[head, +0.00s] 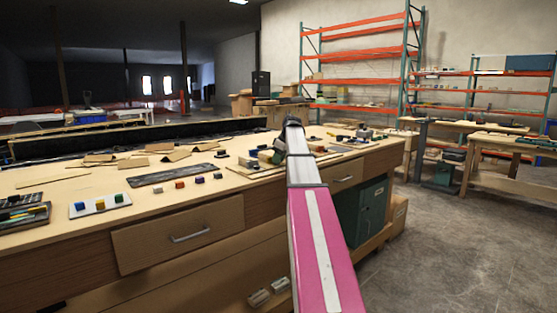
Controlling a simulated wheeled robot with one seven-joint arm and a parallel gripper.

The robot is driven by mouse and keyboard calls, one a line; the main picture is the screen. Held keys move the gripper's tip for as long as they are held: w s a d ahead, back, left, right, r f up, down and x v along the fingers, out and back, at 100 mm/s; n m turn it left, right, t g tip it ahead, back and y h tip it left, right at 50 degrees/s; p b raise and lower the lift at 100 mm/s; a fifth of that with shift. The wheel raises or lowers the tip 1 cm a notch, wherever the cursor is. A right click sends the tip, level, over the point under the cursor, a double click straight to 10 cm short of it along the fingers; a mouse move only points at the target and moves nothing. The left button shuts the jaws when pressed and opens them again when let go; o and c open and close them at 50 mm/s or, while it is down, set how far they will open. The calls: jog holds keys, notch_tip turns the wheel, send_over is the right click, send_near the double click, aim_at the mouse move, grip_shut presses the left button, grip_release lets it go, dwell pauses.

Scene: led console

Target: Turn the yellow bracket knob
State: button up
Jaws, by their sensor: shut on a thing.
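My arm reaches up the middle of the head view from the bottom edge, over the workbench, to a dark joint. My gripper does not show; the arm hides what lies behind it. I cannot make out a yellow bracket knob for certain. A pale board (243,171) with small dark and greenish parts (268,155) lies on the bench partly behind my arm. A white plate (81,211) at the left carries small blue, yellow and green blocks, the yellow block (100,204) in the middle; whether these are knobs I cannot tell.
The wooden workbench (70,184) has drawers (185,233) along its front. A dark strip (172,174) and several small coloured blocks lie on it. A green cabinet (367,212) stands under the bench at right. Open concrete floor (445,250) lies further right, before other benches.

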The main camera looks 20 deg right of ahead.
jog(key=shift+m, duration=0.5)
jog(key=m, duration=0.2)
jog(key=m+t+h, duration=0.1)
jog(key=shift+s+a+m+h, duration=0.2)
jog(key=shift+m+h, duration=0.1)
jog(key=shift+m, duration=0.1)
jog(key=m+h, duration=0.2)
jog(key=m, duration=0.3)
jog(key=shift+w+a, duration=0.1)
jog(key=shift+a, duration=0.05)
jog(key=m+h, duration=0.1)
jog(key=m, duration=0.3)
jog(key=shift+w+a+m+h, duration=0.1)
jog(key=shift+m+h, duration=0.3)
jog(key=m+g, duration=0.1)
jog(key=m, duration=0.1)
jog(key=m+g+h, duration=0.1)
jog(key=m, duration=0.2)
jog(key=shift+w+h, duration=0.15)
jog(key=shift+h, duration=0.15)
dwell(0.5)
jog(key=o, duration=0.7)
jog(key=shift+a, duration=0.1)
